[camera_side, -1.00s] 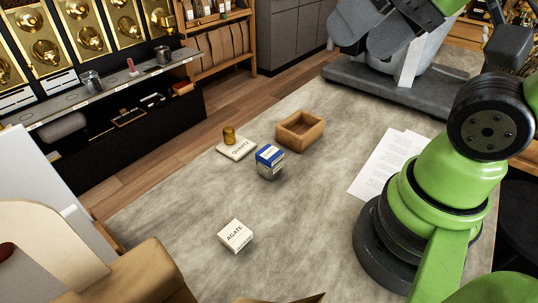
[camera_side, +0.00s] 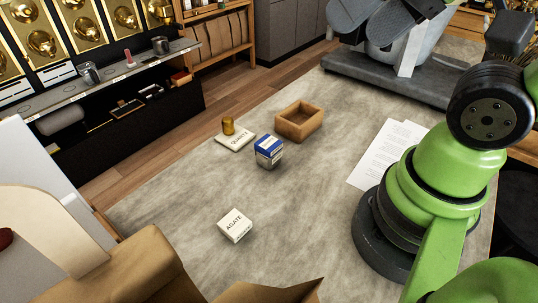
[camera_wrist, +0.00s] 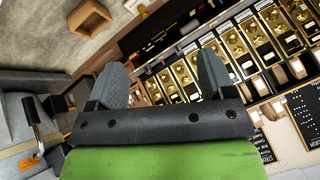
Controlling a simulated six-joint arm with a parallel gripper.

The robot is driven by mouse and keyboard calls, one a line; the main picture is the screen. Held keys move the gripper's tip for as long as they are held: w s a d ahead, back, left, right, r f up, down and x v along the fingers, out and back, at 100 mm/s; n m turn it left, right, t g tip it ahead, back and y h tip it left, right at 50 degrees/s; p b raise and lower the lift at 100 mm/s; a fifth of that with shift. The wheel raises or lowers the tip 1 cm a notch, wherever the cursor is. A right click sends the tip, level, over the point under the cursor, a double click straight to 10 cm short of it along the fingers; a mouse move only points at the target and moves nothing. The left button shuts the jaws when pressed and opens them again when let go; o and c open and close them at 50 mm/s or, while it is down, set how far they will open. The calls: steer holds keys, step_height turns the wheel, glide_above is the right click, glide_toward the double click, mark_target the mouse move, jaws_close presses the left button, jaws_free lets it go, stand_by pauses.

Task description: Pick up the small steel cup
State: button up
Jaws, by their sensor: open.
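Two steel cups stand on the long grey ledge below the gold bins in the side view: one steel cup (camera_side: 89,74) at the left and another steel cup (camera_side: 161,46) farther right. I cannot tell from their size which is the small one. I cannot make out either cup clearly in the wrist view.
The stone table holds a wooden tray (camera_side: 299,123), a blue-and-white box (camera_side: 269,152), a QUARTZ box (camera_side: 237,138) with a brass weight (camera_side: 228,126), an AGATE box (camera_side: 235,226) and paper sheets (camera_side: 384,155). A pink object (camera_side: 130,60) stands between the cups.

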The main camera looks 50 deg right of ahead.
steer(key=shift+o, duration=0.3)
steer(key=shift+w, duration=0.1)
steer(key=n+g+h, duration=0.2)
steer(key=n+g, duration=0.1)
steer(key=g, duration=0.4)
glide_above(271, 144)
step_height(271, 144, down, 17)
steer(key=shift+n, duration=0.4)
steer(key=f, duration=0.5)
steer(key=d+f, duration=0.1)
steer(key=f, duration=0.1)
steer(key=shift+f, duration=0.25)
steer(key=shift+a+f, duration=0.25)
steer(key=shift+f, duration=1.25)
steer(key=shift+a+f, duration=0.2)
steer(key=shift+f, duration=1.3)
steer(key=c, duration=1.3)
steer(key=shift+r, duration=0.1)
